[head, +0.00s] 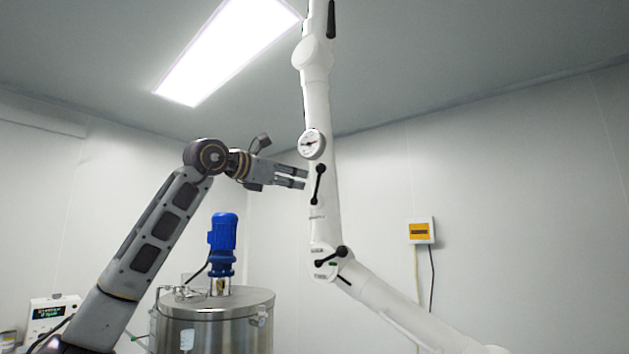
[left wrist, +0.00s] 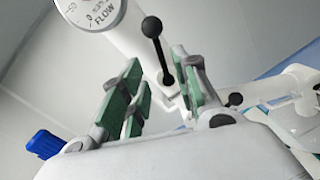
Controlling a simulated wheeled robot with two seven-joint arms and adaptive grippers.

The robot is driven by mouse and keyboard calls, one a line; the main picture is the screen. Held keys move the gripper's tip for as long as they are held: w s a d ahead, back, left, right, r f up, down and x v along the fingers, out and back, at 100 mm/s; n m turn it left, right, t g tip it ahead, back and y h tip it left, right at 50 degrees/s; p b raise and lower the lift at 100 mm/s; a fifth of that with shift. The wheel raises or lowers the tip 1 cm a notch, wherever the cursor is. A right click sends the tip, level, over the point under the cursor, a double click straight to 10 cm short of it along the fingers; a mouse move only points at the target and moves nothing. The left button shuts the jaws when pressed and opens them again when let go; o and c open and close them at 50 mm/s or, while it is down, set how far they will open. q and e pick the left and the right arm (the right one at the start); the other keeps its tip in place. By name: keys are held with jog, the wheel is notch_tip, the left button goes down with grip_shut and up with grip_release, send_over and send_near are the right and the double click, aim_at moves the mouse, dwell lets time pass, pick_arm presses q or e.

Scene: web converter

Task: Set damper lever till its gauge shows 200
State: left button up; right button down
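A round white gauge (head: 312,144) sits on the white extraction arm; its reading is too small to tell. In the left wrist view the gauge (left wrist: 92,12), marked FLOW, is cut off by the top edge. Just below it is a black damper lever (head: 319,182) with a ball end, standing nearly upright. My left gripper (head: 305,179) is open at the left side of this lever. In the left wrist view the lever (left wrist: 153,30) appears between the spread green-padded fingers; I cannot tell whether they touch it. My right gripper is not in view.
A second black lever (head: 331,257) is at the lower joint of the white arm (head: 318,110). A steel tank (head: 213,318) with a blue motor (head: 223,238) stands below my left arm. A yellow-fronted box (head: 421,231) is on the right wall.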

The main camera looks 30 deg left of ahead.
aim_at(317, 183)
pick_arm(q)
jog(key=p+x, duration=0.2)
jog(key=x, duration=0.6)
jog(key=shift+w, duration=0.15)
grip_shut()
dwell(0.3)
